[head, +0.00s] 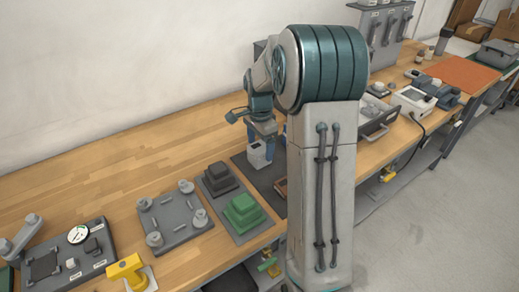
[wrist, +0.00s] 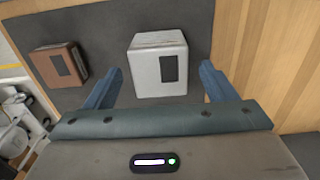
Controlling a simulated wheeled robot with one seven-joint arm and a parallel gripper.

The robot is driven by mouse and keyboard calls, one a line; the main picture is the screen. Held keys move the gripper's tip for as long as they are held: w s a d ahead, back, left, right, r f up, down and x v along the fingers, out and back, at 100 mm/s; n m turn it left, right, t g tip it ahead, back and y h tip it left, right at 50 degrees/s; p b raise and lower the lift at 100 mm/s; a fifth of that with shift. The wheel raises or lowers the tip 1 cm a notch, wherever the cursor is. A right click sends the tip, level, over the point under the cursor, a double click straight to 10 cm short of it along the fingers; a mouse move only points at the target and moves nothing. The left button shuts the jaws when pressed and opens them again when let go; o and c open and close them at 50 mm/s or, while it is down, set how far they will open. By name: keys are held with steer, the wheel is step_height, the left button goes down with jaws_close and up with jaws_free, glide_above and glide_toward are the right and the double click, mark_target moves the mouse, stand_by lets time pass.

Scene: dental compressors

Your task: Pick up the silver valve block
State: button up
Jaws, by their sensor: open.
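The silver valve block (wrist: 157,64) is a light grey box with a dark rectangle on its front, standing on a dark grey mat (wrist: 111,22). In the wrist view it lies between and just beyond the two fingertips of my gripper (wrist: 161,78). The blue fingers are spread wide, with a gap on each side of the block. In the head view the block (head: 258,155) shows as a small pale box below my gripper (head: 262,135), partly overlapped by it. I cannot tell the height between them.
A brown block (wrist: 61,63) stands left of the silver block on the same mat. In the head view, a green stepped block (head: 243,212) and a dark stepped block (head: 219,178) stand nearby on the wooden bench (head: 130,150). The bench's back left area is clear.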

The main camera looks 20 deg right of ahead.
steer(key=shift+f, duration=0.35)
steer(key=c, duration=1.2)
steer(key=shift+r, duration=0.2)
